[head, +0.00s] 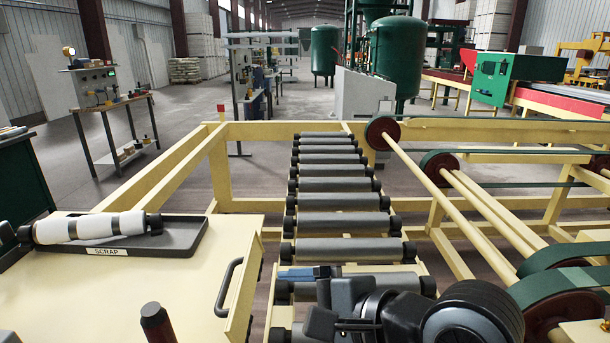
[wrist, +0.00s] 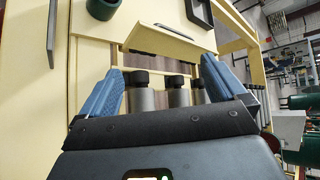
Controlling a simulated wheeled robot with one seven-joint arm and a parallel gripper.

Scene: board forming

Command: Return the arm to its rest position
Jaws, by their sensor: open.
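My gripper (wrist: 155,90) is open, with two blue-padded fingers spread apart and nothing between them in the wrist view. In the head view my gripper (head: 305,273) shows as a small blue and grey part low over the near end of the roller conveyor, and my arm's dark links fill the bottom right of centre. Behind the fingers in the wrist view are grey conveyor rollers (wrist: 140,95). Whether any finger touches a roller cannot be told.
The roller conveyor (head: 343,187) runs away from me, with belts and pulleys (head: 440,168) to its right. At left a cream cabinet (head: 190,285) with a handle bears a dark tray (head: 182,240) labelled SCRAP, holding a white-sleeved roller (head: 95,228).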

